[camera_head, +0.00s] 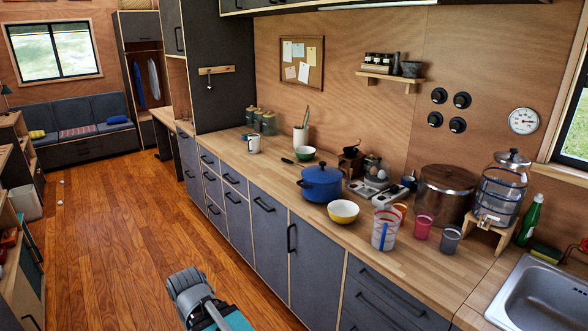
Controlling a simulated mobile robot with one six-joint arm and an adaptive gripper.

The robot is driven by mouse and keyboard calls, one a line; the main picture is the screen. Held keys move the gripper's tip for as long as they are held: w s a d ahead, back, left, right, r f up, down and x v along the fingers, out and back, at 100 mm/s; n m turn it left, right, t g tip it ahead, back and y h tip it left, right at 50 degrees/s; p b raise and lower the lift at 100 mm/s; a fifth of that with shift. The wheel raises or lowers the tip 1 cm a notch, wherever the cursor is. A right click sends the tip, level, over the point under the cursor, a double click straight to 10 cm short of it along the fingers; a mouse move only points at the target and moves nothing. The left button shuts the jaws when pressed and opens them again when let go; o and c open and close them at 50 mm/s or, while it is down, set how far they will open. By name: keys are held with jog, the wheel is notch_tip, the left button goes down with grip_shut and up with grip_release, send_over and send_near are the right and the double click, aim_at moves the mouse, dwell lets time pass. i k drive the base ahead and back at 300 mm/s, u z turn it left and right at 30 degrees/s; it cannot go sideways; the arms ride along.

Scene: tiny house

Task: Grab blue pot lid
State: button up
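The blue pot (322,193) stands upright on the wooden counter, right of the middle of the view. Its blue lid (322,174) sits on top, with a small knob at its centre. Nothing touches the lid. A grey and teal part of my own arm shows at the bottom edge, over the floor and well apart from the pot. I see no gripper fingers in this view.
A yellow and white bowl (343,211) stands in front of the pot, and a green bowl (303,154) behind it. The wooden floor (110,240) is clear beside the cabinets.

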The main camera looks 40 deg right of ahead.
aim_at(321, 174)
jog(key=z, duration=0.35)
jog(key=i, duration=1.4)
jog(key=z, duration=0.5)
